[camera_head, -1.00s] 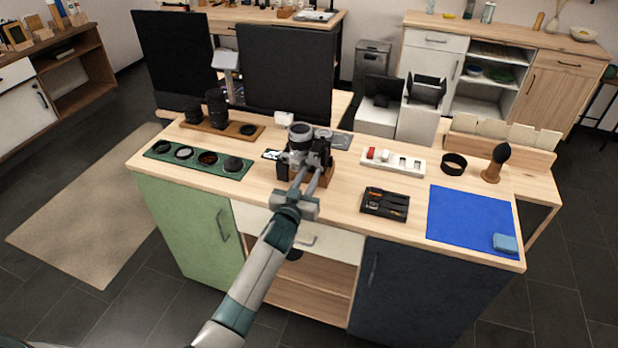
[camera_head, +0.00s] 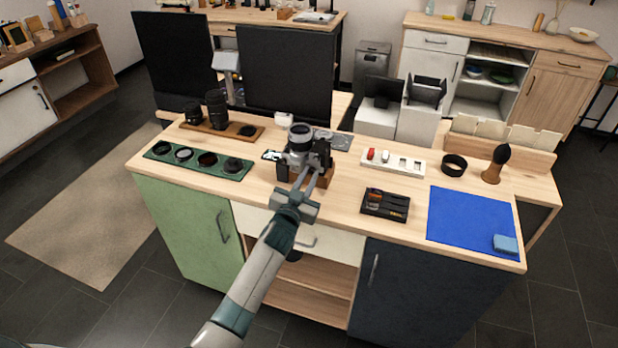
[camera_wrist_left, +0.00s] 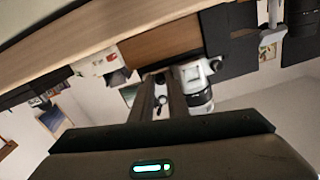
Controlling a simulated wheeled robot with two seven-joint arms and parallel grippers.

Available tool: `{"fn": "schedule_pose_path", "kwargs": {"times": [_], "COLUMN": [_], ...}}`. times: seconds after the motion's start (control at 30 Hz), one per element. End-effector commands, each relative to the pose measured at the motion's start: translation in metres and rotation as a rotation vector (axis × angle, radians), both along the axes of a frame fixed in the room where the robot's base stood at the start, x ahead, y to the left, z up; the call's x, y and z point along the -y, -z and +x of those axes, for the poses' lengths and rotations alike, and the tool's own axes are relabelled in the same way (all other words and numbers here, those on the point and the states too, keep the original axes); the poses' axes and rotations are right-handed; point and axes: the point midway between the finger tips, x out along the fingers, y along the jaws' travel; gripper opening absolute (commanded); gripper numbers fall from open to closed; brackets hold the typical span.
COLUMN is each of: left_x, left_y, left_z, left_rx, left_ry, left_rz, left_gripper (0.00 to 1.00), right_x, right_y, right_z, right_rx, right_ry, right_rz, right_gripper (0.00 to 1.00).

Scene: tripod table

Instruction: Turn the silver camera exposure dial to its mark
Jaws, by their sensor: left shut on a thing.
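The camera (camera_head: 300,140), silver and black with a lens on top, sits on a small brown wooden stand (camera_head: 328,178) in the middle of the table. In the left wrist view its silver body (camera_wrist_left: 196,74) shows just right of the fingers. My left gripper (camera_head: 308,171) reaches the camera's near side, its fingertips against it. It also shows in the left wrist view (camera_wrist_left: 160,84), with both fingers close together and shut on the exposure dial. The dial and its mark are too small and covered to make out. My right gripper is not in view.
The wooden table (camera_head: 388,228) holds a green filter tray (camera_head: 200,161), a lens rack (camera_head: 222,127), a white holder (camera_head: 394,161), a black tool tray (camera_head: 385,205) and a blue mat (camera_head: 470,222). A black ring (camera_head: 454,165) and a brush (camera_head: 496,165) stand at the right.

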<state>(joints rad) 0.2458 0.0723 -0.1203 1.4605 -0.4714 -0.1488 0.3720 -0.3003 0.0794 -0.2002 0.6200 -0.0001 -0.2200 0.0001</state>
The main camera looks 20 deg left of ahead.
Motion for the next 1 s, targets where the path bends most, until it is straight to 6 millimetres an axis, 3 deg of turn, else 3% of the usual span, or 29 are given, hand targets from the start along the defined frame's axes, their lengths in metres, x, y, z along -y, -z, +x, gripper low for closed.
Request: {"fn": "schedule_pose_path", "kwargs": {"times": [1.0], "left_x": [-0.0004], "left_y": [-0.0005], "left_z": [0.0002], "left_rx": [0.031], "left_ry": [-0.002], "left_rz": [0.940], "left_gripper": [0.00], "right_x": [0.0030], "right_y": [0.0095], "right_z": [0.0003], "right_rx": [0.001], "right_ry": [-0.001], "right_rz": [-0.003], "right_gripper": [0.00]}}
